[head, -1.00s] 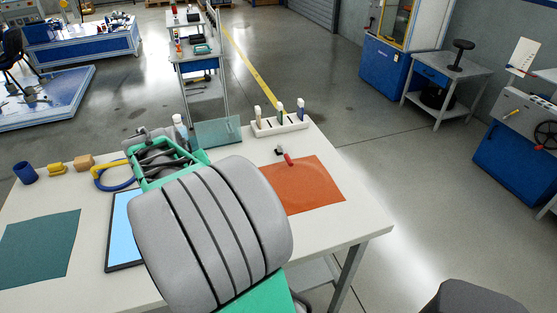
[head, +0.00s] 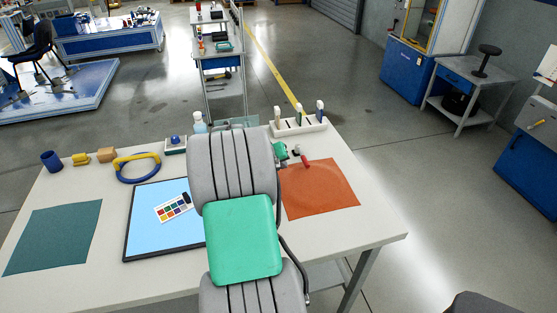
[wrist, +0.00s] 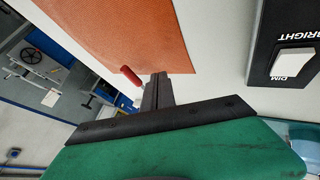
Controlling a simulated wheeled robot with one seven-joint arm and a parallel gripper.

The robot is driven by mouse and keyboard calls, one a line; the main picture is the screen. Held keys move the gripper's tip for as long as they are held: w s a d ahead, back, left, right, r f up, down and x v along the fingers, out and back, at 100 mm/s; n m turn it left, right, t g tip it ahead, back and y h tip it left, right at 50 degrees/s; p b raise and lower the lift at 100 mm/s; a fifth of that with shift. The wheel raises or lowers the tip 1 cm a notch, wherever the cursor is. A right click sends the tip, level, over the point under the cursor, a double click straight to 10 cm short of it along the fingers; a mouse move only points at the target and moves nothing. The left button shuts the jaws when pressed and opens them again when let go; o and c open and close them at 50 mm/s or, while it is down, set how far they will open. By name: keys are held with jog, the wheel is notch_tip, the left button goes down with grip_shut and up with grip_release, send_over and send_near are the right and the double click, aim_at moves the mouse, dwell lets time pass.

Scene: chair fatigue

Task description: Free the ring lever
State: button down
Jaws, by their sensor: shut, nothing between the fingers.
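A ring (head: 136,167), half yellow and half blue, lies on the table at the left; no label shows whether it is the ring lever. A small piece with a red handle (head: 306,163) lies on the orange mat's (head: 335,190) far left part. A red handle (wrist: 131,76) also shows in the wrist view, by the mat's edge. My gripper (wrist: 158,80) is shut and empty, with its fingertips just right of the red handle in the picture; contact cannot be told. In the head view my arm hides the gripper.
A light-blue panel (head: 147,232) with a colour card lies left of my arm. A black panel with a white dimmer switch (wrist: 295,65) is close to my gripper's right.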

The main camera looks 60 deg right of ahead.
aim_at(303, 157)
jog(key=x, duration=0.4)
jog(key=shift+s+d+r+p, duration=0.25)
jog(key=shift+s+d+p, duration=0.15)
jog(key=shift+s+d, duration=0.1)
jog(key=shift+s+d+r+p, duration=0.25)
jog(key=shift+s+d+p, duration=0.1)
jog(key=shift+s+d, duration=0.45)
jog(key=shift+s, duration=0.05)
